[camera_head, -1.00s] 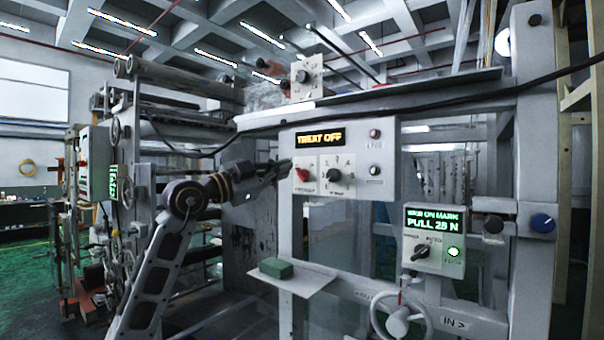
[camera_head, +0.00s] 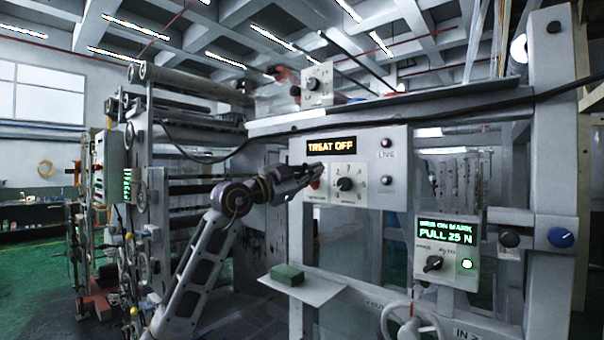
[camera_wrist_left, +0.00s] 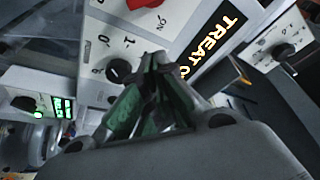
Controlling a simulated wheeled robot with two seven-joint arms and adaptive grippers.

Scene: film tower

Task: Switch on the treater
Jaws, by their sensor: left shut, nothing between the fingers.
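The treater panel (camera_head: 398,150) is a pale box on the grey frame. Its display (camera_head: 331,147) reads TREAT OFF in amber. Below it are a red knob (camera_head: 315,183) at the left, partly covered, and a black dial (camera_head: 345,184) with numbers round it. My left gripper (camera_head: 320,169) is shut and empty, its tips in front of the panel just above the red knob. In the left wrist view the shut fingertips (camera_wrist_left: 158,62) lie between the display (camera_wrist_left: 215,42), the red knob (camera_wrist_left: 118,14) and the black dial (camera_wrist_left: 118,72). Contact with the panel cannot be told.
Two indicators sit at the panel's right, one marked LIVE (camera_head: 386,142). A lower box (camera_head: 450,262) reads PULL 25 N. A shelf (camera_head: 318,290) with a green block (camera_head: 287,274) juts out below the gripper. A handwheel (camera_head: 412,325) is at the bottom. Rollers stand at the left.

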